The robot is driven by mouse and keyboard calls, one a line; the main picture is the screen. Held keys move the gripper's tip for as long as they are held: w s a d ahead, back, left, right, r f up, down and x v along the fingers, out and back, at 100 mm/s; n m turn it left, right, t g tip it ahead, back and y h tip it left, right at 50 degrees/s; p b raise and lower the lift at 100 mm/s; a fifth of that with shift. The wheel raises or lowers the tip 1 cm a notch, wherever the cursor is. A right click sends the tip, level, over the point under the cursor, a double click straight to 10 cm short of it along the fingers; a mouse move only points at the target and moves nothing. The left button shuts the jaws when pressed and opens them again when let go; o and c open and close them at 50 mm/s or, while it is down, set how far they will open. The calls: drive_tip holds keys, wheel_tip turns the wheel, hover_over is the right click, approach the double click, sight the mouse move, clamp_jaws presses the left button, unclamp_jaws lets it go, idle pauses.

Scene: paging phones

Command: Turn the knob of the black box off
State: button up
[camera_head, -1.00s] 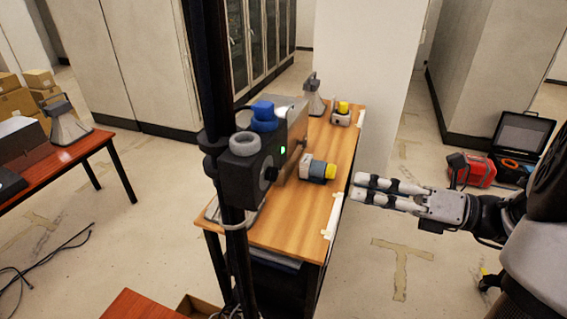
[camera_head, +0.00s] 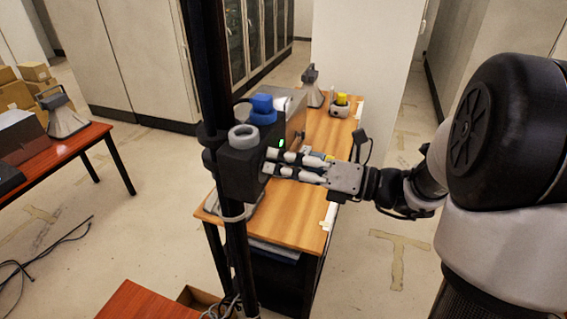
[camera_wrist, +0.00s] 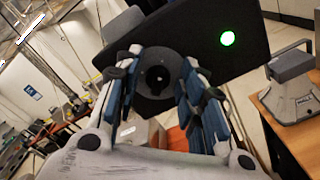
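The black box (camera_head: 238,178) is fixed to the dark post in the head view, with a green light on its face. In the wrist view the black box (camera_wrist: 205,40) fills the top, and its green light (camera_wrist: 228,39) is lit. The round black knob (camera_wrist: 156,77) shows between my two fingers there. My gripper (camera_head: 269,161) reaches in from the right with its fingertips at the box's face. In the wrist view my gripper (camera_wrist: 157,62) has its fingers apart, one on each side of the knob. Contact with the knob cannot be told. The fingers hide the knob in the head view.
A wooden table (camera_head: 290,218) stands behind the post, with a metal box (camera_head: 293,118), a grey horn (camera_head: 311,88) and a yellow-topped device (camera_head: 341,105) on it. A reddish table (camera_head: 78,142) stands at left. Cables lie on the floor at lower left.

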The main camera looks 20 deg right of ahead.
drive_tip(key=shift+c, duration=0.4)
clamp_jaws()
drive_tip(key=shift+n, duration=0.3)
drive_tip(key=n+b, duration=0.4)
drive_tip(key=n, duration=0.1)
drive_tip(key=n+b, duration=0.4)
drive_tip(key=n, duration=0.2)
drive_tip(key=s+n+b, duration=0.1)
drive_tip(key=n+b, duration=0.3)
drive_tip(key=n, duration=0.2)
drive_tip(key=shift+s+a+f+b, duration=0.1)
drive_tip(key=shift+a+b, duration=0.3)
drive_tip(key=shift+n, duration=0.3)
